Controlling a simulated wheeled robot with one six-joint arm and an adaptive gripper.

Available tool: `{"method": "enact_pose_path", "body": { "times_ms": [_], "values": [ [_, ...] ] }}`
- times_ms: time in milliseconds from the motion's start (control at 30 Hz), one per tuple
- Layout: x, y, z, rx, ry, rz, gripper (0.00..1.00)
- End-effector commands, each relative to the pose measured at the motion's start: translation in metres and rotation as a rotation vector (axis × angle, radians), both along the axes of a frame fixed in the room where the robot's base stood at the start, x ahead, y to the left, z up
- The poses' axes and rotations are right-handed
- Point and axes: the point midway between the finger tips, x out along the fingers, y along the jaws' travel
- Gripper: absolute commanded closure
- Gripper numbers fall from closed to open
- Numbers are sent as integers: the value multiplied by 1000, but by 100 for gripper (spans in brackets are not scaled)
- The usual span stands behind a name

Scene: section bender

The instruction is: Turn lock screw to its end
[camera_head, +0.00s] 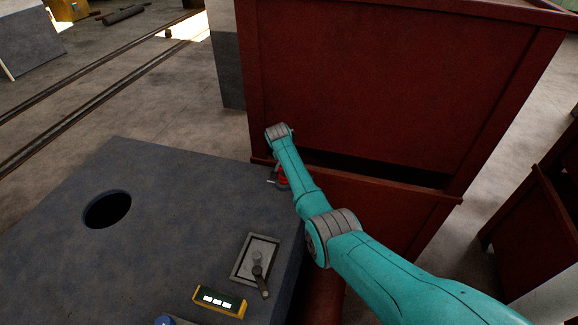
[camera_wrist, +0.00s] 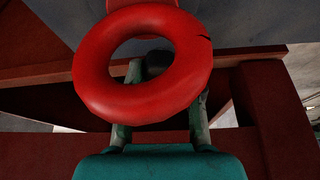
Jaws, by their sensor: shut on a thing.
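The lock screw shows in the wrist view as a thick red ring (camera_wrist: 100,85) with a thin dark notch at its upper right. My gripper (camera_wrist: 158,75) reaches up to it from below. Its two fingers pass behind the ring's lower part, and a dark round piece shows through the ring's opening. The gripper is shut on the lock screw, but the ring hides the exact contact. In the head view, a small red part of the lock screw (camera_head: 283,179) shows at the grey block's edge, beside my arm, which hides most of the gripper.
The grey machine block (camera_head: 180,220) has a round hole, a lever on a plate (camera_head: 257,262) and a yellow-framed display (camera_head: 220,301). A large red metal housing (camera_head: 400,80) stands close behind and right of my arm. Open floor lies at the left.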

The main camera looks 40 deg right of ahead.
Motion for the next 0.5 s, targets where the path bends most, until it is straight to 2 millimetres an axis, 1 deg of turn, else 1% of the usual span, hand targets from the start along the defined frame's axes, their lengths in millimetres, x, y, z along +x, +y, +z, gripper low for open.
{"method": "enact_pose_path", "body": {
  "times_ms": [300,500],
  "values": [
    [2,1,1,0,2,-286,100],
    [2,1,0,1,1,-386,100]
  ]
}}
